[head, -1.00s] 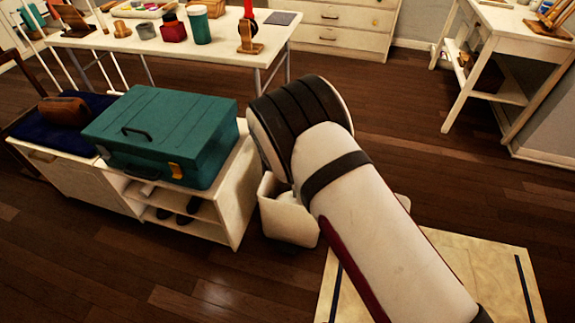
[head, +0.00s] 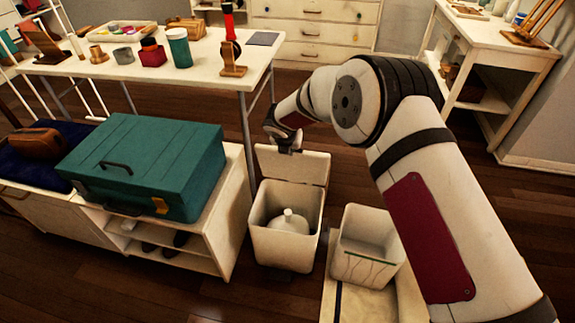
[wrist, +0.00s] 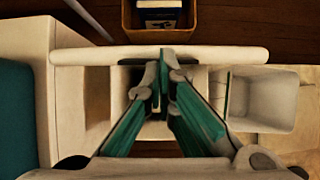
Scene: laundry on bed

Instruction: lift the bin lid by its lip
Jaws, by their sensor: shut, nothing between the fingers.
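The cream bin (head: 286,245) stands on the floor beside the shelf unit. Its lid (head: 293,166) stands up steeply at the back of the bin, and the bin's mouth is open. A white rounded thing with a small neck (head: 288,222) is inside. My gripper (head: 287,148) is at the lid's upper edge, left of its middle; I cannot tell whether it touches. In the wrist view the lid (wrist: 225,55) shows nearly edge-on as a pale bar just beyond the green-padded fingers (wrist: 160,95). The fingers are shut and empty.
A second open white bin (head: 368,245) stands to the right on a pale board. A teal suitcase (head: 145,165) lies on the shelf unit (head: 225,225) to the left. A table (head: 225,75) stands behind. The wrist view shows an orange-brown box (wrist: 190,35) beyond the lid.

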